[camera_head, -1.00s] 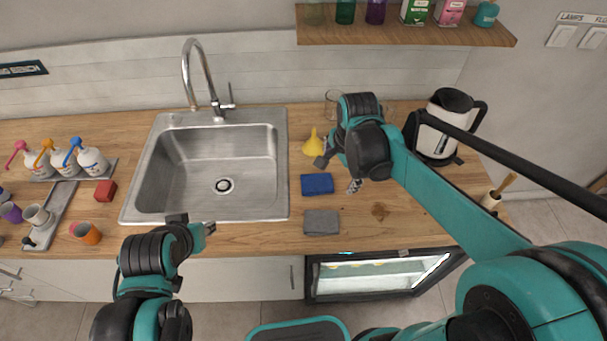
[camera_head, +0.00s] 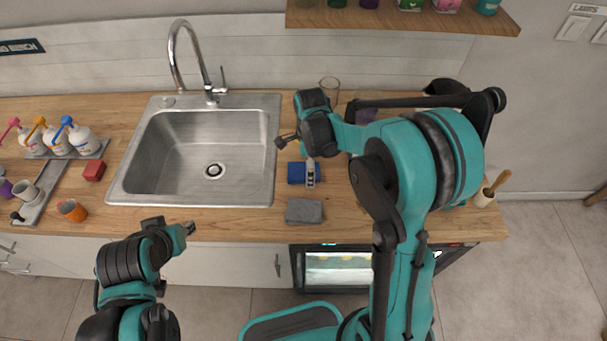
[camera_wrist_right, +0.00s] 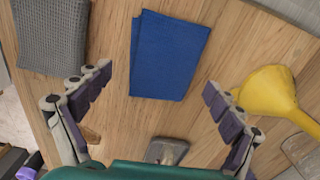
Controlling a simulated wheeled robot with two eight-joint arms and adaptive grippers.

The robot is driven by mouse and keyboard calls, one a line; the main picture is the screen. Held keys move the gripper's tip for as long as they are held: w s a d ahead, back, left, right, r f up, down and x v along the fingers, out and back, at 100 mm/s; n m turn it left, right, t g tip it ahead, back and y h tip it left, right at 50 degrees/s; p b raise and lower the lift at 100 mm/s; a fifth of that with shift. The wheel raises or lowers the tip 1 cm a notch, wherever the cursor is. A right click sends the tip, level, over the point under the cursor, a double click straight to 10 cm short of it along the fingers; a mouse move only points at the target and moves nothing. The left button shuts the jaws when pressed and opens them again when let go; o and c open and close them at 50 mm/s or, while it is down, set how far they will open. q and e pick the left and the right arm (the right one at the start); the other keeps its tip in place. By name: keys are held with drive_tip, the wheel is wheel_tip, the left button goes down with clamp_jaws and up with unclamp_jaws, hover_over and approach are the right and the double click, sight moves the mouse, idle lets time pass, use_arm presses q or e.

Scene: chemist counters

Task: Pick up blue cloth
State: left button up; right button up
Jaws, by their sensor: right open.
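The blue cloth (camera_head: 297,173) lies folded flat on the wooden counter, right of the sink. In the right wrist view the blue cloth (camera_wrist_right: 168,55) shows whole, ahead of and between the fingers. My right gripper (camera_wrist_right: 158,88) is open and empty, its fingers spread wider than the cloth. In the head view my right gripper (camera_head: 296,160) is over the cloth and hides part of it; the exact height is hard to tell. My left gripper (camera_head: 190,228) is off the counter's front edge, small and side-on, so its opening is unclear.
A grey cloth (camera_head: 304,211) lies nearer the counter's front edge. The yellow funnel (camera_wrist_right: 270,92) is close to my right gripper's right finger. The steel sink (camera_head: 125,190) is to the left. A clear glass (camera_head: 329,88) stands behind.

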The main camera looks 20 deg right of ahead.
drive_tip(key=shift+f, duration=0.2)
drive_tip(key=c, duration=0.8)
drive_tip(key=shift+r, duration=0.1)
drive_tip(key=shift+c, duration=0.2)
wheel_tip(320, 180, up, 4)
drive_tip(key=shift+r+p, duration=0.1)
drive_tip(key=shift+p, duration=0.8)
drive_tip(key=s+d+r+p, duration=0.3)
drive_tip(key=s+r, duration=0.3)
drive_tip(key=s, duration=0.5)
drive_tip(key=shift+d+r, duration=0.35)
drive_tip(key=shift+d, duration=0.1)
